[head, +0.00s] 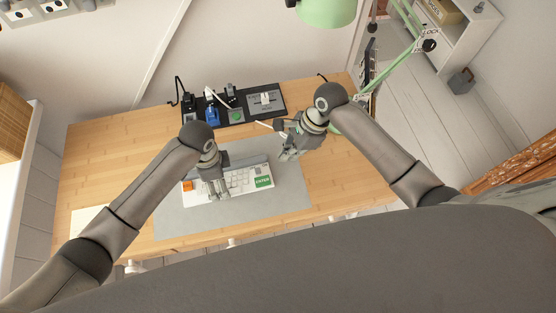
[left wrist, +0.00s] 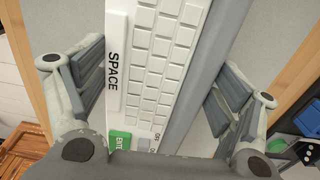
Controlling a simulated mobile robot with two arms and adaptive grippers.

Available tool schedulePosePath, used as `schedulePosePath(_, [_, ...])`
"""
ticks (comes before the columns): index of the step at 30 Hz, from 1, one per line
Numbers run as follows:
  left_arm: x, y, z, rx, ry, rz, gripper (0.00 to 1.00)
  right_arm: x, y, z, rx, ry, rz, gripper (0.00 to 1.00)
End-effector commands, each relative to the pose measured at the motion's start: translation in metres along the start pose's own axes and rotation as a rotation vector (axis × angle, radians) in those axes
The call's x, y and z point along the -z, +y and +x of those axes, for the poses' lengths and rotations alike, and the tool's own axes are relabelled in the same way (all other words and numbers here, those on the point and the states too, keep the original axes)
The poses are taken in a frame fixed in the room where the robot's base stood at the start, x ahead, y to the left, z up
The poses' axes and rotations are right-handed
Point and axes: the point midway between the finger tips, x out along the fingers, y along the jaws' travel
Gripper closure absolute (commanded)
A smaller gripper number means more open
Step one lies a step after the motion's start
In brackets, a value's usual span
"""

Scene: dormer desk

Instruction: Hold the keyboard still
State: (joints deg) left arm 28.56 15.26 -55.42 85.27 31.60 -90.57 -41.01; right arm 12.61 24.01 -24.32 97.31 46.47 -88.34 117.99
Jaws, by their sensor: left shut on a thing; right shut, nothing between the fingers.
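The white keyboard (head: 238,183) lies on a grey desk mat (head: 285,205), with an orange key at its left end and a green ENTER key (head: 263,181) at its right. My left gripper (head: 217,193) is over the left half of the keyboard and shut on it. In the left wrist view the keyboard (left wrist: 160,60) runs between the two fingers of the left gripper (left wrist: 168,90), with the SPACE key facing one finger. My right gripper (head: 288,154) is shut and empty, above the mat's back right part, apart from the keyboard.
A black panel (head: 236,122) with plugs, a blue item and a green button stands at the back of the wooden desk (head: 110,150). A green lamp (head: 326,10) hangs above the back right. The desk's left side is mostly clear.

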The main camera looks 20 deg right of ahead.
Motion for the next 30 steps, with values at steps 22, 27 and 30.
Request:
schedulePosePath(22, [0.000, 0.006, 0.005, -0.017, -0.003, 0.002, 0.09, 0.001, 0.000, -0.060, -0.001, 0.002, 0.002, 1.00])
schedulePosePath(27, [0.000, 0.004, 0.003, -0.011, -0.002, 0.001, 0.00, 0.001, 0.000, -0.060, -0.001, 0.002, 0.002, 1.00])
schedulePosePath(30, [0.000, 0.003, 0.002, -0.008, -0.001, 0.000, 0.00, 0.001, 0.000, -0.060, -0.001, 0.002, 0.002, 1.00])
